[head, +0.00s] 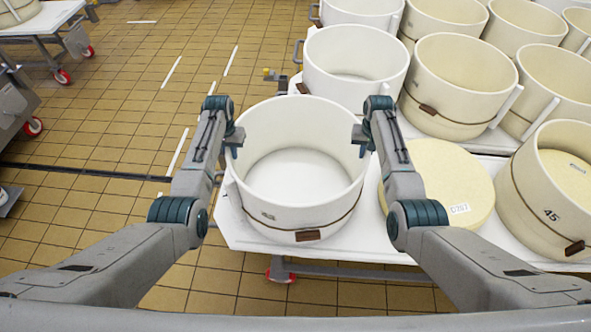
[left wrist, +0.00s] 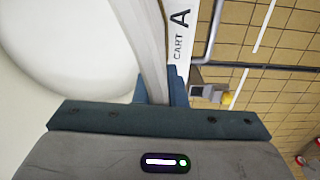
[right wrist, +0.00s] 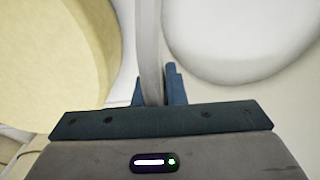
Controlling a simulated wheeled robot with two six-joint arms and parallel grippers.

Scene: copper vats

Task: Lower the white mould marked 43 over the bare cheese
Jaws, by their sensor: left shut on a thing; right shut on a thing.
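The white mould (head: 300,218) is a round, open-topped ring with a brown band and a faint number on its front wall. It is upright at the left end of the white cart top. My left gripper (head: 236,140) is shut on its left rim, and my right gripper (head: 362,138) is shut on its right rim. The wrist views show the wall between the fingers of the left (left wrist: 158,92) and right (right wrist: 156,88) grippers. The bare cheese (head: 445,178), a pale yellow disc with a white label, lies just right of the mould, partly behind my right arm. I cannot tell whether the mould is clear of the top.
A mould marked 45 (head: 545,205) holding a cheese stands right of the bare cheese. Another white mould (head: 355,85) stands close behind, with several more beyond. The white cart top (head: 345,235) ends at left and front. Tiled floor (head: 120,130) lies left.

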